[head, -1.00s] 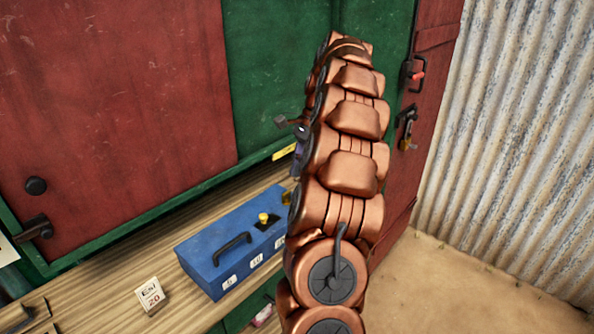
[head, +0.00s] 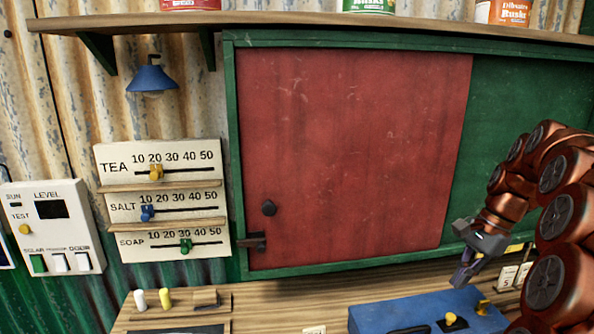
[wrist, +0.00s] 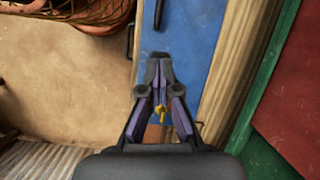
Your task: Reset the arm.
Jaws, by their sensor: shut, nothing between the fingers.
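My arm, copper-coloured, comes in at the right of the head view and curls toward the counter. My gripper (head: 466,268) hangs above the right part of a blue box (head: 385,314), apart from it as far as I can see. In the wrist view my gripper (wrist: 158,62) points over the blue box (wrist: 188,40). Its fingertips are together with nothing between them. A small yellow part shows through the gap between the finger linkages.
A red sliding panel (head: 360,150) fills the wall behind. Slider boards (head: 165,198) and a switch panel (head: 50,228) are at left. A shelf (head: 300,29) with tins runs above. The wooden counter (head: 270,318) holds chalk-like pieces and small cards.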

